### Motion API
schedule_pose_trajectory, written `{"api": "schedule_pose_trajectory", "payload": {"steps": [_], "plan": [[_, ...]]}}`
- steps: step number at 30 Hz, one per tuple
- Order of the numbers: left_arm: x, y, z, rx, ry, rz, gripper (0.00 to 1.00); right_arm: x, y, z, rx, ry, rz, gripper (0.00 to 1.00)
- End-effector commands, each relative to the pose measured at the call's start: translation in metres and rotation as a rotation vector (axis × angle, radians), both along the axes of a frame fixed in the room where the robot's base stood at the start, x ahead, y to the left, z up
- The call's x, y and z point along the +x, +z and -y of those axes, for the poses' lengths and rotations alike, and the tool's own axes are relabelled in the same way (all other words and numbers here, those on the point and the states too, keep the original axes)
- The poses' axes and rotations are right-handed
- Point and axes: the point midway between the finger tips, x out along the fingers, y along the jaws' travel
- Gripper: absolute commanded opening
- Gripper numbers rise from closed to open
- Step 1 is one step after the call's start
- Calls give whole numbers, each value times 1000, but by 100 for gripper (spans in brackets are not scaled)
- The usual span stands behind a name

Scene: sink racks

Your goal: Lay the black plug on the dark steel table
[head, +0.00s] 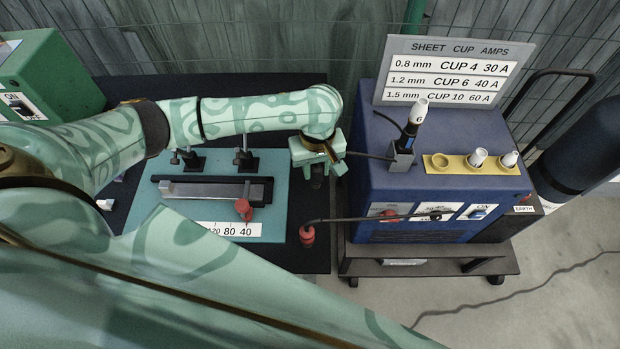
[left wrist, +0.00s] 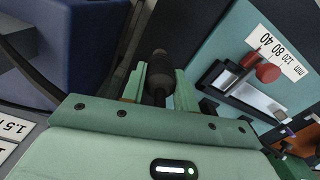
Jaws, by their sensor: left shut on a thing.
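My left gripper (head: 318,152) is shut on the black plug (head: 316,182), which hangs below its fingers in the head view. In the left wrist view the plug (left wrist: 160,70) sits between the two fingers of the gripper (left wrist: 160,88). The dark steel table (head: 320,265) lies below, and the gripper is over its strip between the teal plate and the blue machine. I cannot tell the exact gap between plug and table. My right gripper is not in view.
The teal plate (head: 150,215) carries clamps and a red knob (head: 243,208). A red plug (head: 307,236) on a black cable lies on the table's near right part. The blue machine (head: 375,200) with its cup tray (head: 440,163) stands right. A green box (head: 50,80) stands left.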

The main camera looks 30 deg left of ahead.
Motion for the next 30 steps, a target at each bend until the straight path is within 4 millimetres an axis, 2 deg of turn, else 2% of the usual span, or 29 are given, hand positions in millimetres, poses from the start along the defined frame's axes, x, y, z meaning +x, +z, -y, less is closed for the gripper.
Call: {"api": "schedule_pose_trajectory", "payload": {"steps": [5, 6, 10, 21, 22, 24, 30], "plan": [[-1, -17, -13, 1, 2, -2, 4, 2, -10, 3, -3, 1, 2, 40], [-2, -24, -18, 2, 3, -3, 4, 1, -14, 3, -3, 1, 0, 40], [-2, -50, -17, -1, 1, -2, 4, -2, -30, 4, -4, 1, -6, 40], [-1, -51, -17, 1, -1, 1, 4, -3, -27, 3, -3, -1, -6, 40], [-1, -52, -17, 1, -1, 0, 32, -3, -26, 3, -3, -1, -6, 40], [-1, -52, -17, 1, -1, 1, 51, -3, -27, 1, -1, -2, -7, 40], [-1, -52, -17, 1, -1, 1, 51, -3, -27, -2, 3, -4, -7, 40]]}}
